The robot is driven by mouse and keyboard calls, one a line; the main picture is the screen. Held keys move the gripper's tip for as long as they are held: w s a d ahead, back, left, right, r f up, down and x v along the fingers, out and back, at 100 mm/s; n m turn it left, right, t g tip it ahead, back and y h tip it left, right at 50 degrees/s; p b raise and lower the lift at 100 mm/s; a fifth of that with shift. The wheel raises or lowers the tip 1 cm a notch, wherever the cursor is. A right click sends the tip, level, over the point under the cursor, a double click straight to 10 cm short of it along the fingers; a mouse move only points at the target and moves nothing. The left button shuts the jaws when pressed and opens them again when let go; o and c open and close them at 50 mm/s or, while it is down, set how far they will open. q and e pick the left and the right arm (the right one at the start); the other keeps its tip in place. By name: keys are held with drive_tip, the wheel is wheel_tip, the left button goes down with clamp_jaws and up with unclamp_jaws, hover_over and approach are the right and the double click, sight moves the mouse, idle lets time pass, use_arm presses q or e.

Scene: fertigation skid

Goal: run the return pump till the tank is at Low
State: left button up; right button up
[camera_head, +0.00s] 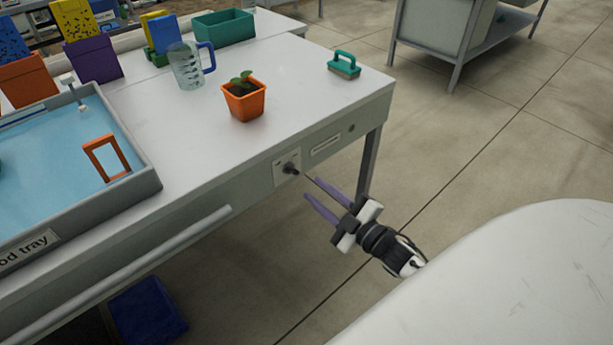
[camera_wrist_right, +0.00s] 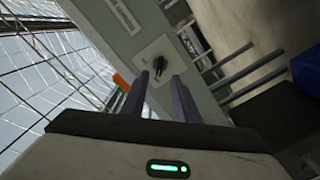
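A black rotary switch (camera_head: 290,168) sits on a pale plate on the bench's front apron; it also shows in the right wrist view (camera_wrist_right: 159,65). My right gripper (camera_head: 314,188) is open, its two purple fingers pointing at the switch from the front right. In the right wrist view the fingers (camera_wrist_right: 157,95) lie either side of the line to the switch, with nothing between them. The flood tray (camera_head: 148,190), holding blue water, is on the left of the bench. An orange frame (camera_head: 106,158) is in it. My left gripper is out of view. No level mark is readable.
An orange potted seedling (camera_head: 243,100), a clear jug (camera_head: 187,68), a green brush (camera_head: 344,65) and a green box (camera_head: 224,27) stand on the bench. A rail (camera_head: 150,262) runs along its front. A blue bin (camera_head: 148,308) is below.

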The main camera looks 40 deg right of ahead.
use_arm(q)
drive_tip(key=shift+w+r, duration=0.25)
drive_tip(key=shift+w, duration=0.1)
use_arm(e)
drive_tip(key=s, duration=0.2)
drive_tip(key=shift+s+d, duration=0.1)
drive_tip(key=shift+s, duration=0.3)
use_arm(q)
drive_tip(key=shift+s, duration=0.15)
